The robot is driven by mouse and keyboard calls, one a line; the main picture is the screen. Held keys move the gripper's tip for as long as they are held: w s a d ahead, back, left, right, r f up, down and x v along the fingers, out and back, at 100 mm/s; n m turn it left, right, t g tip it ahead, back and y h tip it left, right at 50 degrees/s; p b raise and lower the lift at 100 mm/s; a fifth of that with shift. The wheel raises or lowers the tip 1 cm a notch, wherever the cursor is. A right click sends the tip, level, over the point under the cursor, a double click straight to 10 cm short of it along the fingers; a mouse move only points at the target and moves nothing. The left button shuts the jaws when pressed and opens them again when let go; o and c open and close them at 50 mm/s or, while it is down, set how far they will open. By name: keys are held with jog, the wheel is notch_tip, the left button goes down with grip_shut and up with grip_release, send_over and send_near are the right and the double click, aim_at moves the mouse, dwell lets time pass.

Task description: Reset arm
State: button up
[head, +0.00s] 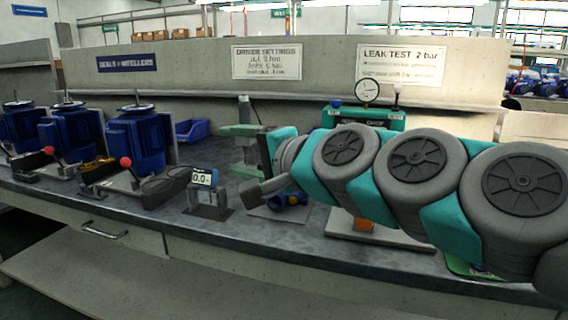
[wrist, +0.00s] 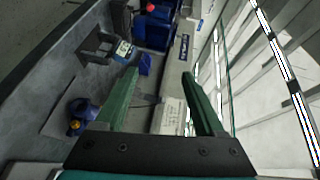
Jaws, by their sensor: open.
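My gripper (wrist: 160,85) is open in the wrist view, with its two green fingers apart and nothing between them. In the head view my gripper (head: 245,145) is held above the workbench, partly hidden by my own wrist. My grey and teal arm reaches in from the right over the bench. A small blue part (head: 288,199) lies on a light plate under my arm; it also shows at the left of the wrist view (wrist: 80,115). A digital display stand reading 0.0 (head: 205,180) stands left of my gripper.
Several blue pump housings (head: 135,140) stand at the bench's left, with red-knobbed clamps (head: 126,162) before them. A blue bin (head: 192,130) sits behind. A teal leak tester with a gauge (head: 367,91) stands behind my arm. The bench front (head: 190,226) is bare.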

jog(key=s+d+f+n+g+h, duration=0.3)
jog(key=s+f, duration=0.1)
jog(key=f, duration=0.7)
jog(key=s+d+f+n+g+h, duration=0.3)
jog(key=s+f, duration=0.2)
jog(key=f, duration=0.5)
jog(key=s+d+f+n+g+h, duration=0.1)
jog(key=s+d+f+g+h, duration=0.1)
jog(key=s+d+f, duration=0.4)
jog(key=s+d+f+g+h+p, duration=0.1)
jog(key=s+d+f+g+h, duration=0.2)
jog(key=s+d, duration=0.7)
notch_tip(320, 180, down, 4)
jog(key=shift+s+d+r+n+g+h+p, duration=0.1)
jog(key=shift+s+d+n+g+h+p, duration=0.25)
jog(key=shift+s+g, duration=0.75)
